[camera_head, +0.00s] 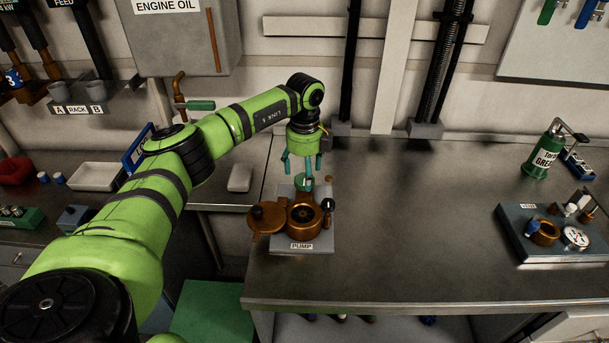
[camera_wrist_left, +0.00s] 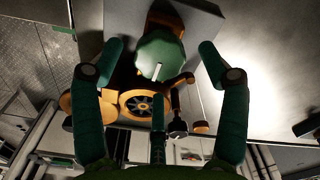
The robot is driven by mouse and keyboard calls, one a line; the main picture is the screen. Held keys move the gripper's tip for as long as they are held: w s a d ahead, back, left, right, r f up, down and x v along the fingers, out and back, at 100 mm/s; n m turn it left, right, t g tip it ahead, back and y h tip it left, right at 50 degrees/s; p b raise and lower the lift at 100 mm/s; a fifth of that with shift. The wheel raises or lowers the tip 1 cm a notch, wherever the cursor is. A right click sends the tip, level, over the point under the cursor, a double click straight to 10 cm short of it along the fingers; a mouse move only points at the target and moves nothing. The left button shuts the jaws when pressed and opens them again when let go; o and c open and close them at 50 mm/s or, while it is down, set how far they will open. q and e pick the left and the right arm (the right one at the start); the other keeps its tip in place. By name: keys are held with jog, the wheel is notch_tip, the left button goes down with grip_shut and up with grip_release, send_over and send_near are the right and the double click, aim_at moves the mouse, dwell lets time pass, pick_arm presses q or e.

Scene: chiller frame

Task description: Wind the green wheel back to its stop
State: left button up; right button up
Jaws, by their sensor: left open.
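The pump (camera_head: 303,220) stands near the left end of the steel bench on a grey base plate, with its name label facing front. The green wheel (camera_wrist_left: 160,54) shows in the left wrist view as a rounded green knob with a white line on top. In the head view the green wheel (camera_head: 305,184) shows small, behind the brass housing and partly hidden by the fingers. My left gripper (camera_head: 302,168) points down just above the wheel. In the left wrist view its teal fingers (camera_wrist_left: 160,65) are spread around the wheel with visible gaps. My right gripper is not in view.
A brass lid (camera_head: 266,219) lies open at the pump's left, and a dark-knobbed part (camera_head: 328,206) stands at its right. A gauge panel (camera_head: 575,237) and a green grease can (camera_head: 545,152) stand at the right. The bench between is clear.

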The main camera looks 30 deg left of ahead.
aim_at(304, 179)
pick_arm(q)
notch_tip(304, 179, up, 10)
jog(key=shift+r, duration=0.25)
jog(key=shift+s+f, duration=0.1)
dwell(0.5)
